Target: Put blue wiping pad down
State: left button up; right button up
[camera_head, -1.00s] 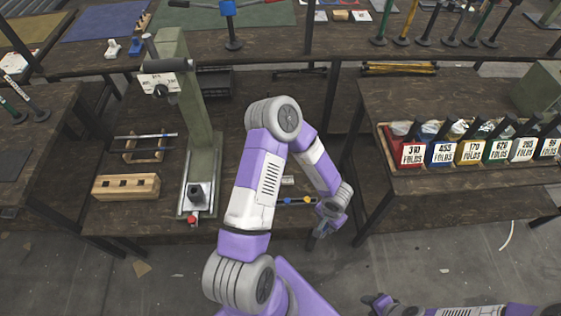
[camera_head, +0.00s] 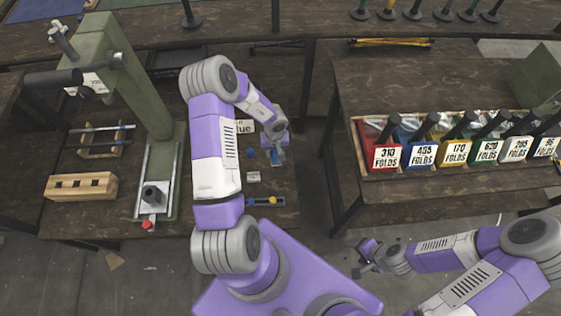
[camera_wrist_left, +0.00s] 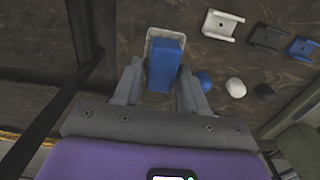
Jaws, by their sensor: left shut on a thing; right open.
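My left gripper (camera_head: 276,154) is over the right part of the press table, reached by my arm that bends down to it. In the left wrist view, the gripper (camera_wrist_left: 162,80) has its fingers on either side of the blue wiping pad (camera_wrist_left: 165,62) and is shut on it. A pale rimmed holder (camera_wrist_left: 160,33) shows around the pad's far end. I cannot tell whether the pad touches it. My right gripper (camera_head: 367,256) is open and empty, over the floor at the lower right.
White, black and blue brackets (camera_wrist_left: 222,25) and small rounded pieces (camera_wrist_left: 236,87) lie right of the pad. The green press (camera_head: 140,90) stands left of my arm. A wooden block (camera_head: 82,187) lies further left. Labelled bins (camera_head: 387,157) stand on the right table.

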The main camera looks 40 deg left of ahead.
aim_at(275, 158)
pick_arm(q)
jog(key=f+b, duration=0.1)
jog(key=f, duration=0.1)
jog(key=f+b, duration=0.1)
jog(key=f, duration=0.1)
jog(key=shift+s+f, duration=0.2)
jog(key=shift+f, duration=0.2)
notch_tip(275, 158, down, 4)
jog(key=shift+f+b, duration=0.1)
jog(key=shift+b, duration=1.05)
jog(key=shift+r, duration=0.2)
jog(key=o, duration=1.1)
jog(key=shift+f, duration=0.15)
